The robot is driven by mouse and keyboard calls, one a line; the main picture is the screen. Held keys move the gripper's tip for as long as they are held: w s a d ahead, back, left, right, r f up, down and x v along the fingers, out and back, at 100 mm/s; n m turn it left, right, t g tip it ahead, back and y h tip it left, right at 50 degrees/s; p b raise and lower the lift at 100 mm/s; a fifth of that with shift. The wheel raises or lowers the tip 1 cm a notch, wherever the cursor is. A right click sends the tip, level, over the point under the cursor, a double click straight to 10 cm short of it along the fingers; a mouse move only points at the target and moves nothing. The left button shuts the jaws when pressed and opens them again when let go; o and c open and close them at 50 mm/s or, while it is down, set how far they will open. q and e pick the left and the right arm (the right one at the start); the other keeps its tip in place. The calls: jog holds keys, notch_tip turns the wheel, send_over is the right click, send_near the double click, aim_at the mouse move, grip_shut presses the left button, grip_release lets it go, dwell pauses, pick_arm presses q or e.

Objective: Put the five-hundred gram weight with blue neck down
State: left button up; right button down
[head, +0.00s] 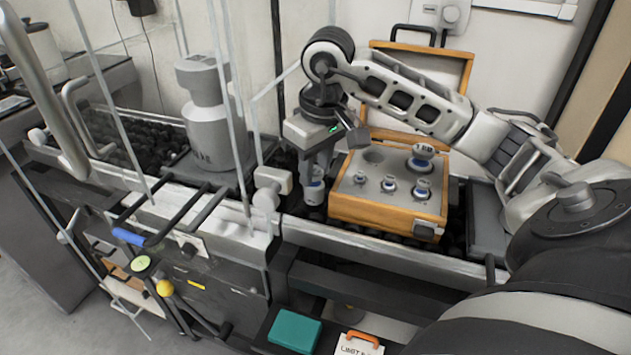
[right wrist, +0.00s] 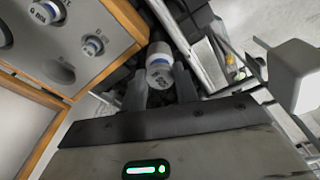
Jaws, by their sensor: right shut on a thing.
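The weight with a blue neck (head: 314,193) is a small pale metal cylinder with a blue band. My right gripper (head: 312,178) is shut on it, pointing down, just left of the wooden weight box (head: 385,213). The right wrist view shows the weight (right wrist: 159,70) between the two fingertips of my right gripper (right wrist: 159,88). The weight looks upright, low over the dark roller bed; I cannot tell whether its base touches anything. My left gripper is not in view.
The open box holds several blue-banded weights, with an empty round hole (head: 374,156) at its back left. A large grey weight (head: 212,125) stands on a plate to the left. Clear panels and a metal post (head: 268,195) stand close left of my right gripper.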

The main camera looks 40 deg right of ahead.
aim_at(316, 172)
jog(key=shift+f, duration=1.55)
jog(key=shift+f+b, duration=0.15)
jog(key=shift+b, duration=0.15)
jog(key=c, duration=1.1)
grip_release()
jog(key=shift+o, duration=0.2)
